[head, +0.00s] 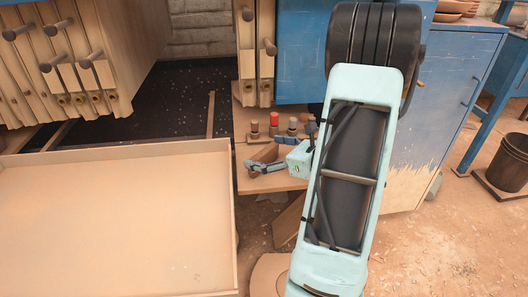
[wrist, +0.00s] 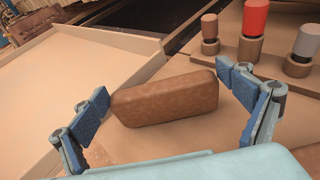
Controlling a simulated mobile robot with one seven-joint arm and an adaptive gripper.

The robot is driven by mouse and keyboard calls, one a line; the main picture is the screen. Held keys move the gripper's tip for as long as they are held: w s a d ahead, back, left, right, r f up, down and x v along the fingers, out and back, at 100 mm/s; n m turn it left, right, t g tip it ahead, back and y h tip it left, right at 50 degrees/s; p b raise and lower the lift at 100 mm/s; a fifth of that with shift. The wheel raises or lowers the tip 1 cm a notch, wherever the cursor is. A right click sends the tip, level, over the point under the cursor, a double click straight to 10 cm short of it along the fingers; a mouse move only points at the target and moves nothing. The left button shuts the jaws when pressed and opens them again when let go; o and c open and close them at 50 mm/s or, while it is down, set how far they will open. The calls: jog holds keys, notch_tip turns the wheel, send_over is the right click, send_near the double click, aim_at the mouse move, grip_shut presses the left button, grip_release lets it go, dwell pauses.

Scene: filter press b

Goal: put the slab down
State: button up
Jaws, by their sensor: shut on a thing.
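The slab is a brown, rounded block (wrist: 165,98) in the middle of the wrist view. My gripper (wrist: 166,88) has a blue-padded finger at each end of it and is shut on it. In the head view my gripper (head: 268,160) is over a small wooden ledge, with part of the brown slab (head: 265,153) showing between the fingers. The ledge (head: 265,184) lies below the slab. I cannot tell whether the slab touches it.
Several knobs, one with a red top (head: 274,119), stand at the back of the ledge, close to the gripper. A wide, shallow, empty tray (head: 232,215) lies to the left. Wooden plates with handles (head: 70,50) hang above it. A blue cabinet (head: 445,80) stands at right.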

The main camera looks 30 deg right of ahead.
jog(key=shift+f, duration=0.15)
jog(key=o, duration=1.1)
jog(key=shift+o, duration=0.2)
jog(key=shift+r, duration=0.3)
jog(key=p+v, duration=0.1)
jog(key=v, duration=1.1)
jog(key=shift+f+p, duration=0.1)
jog(key=shift+p, duration=0.3)
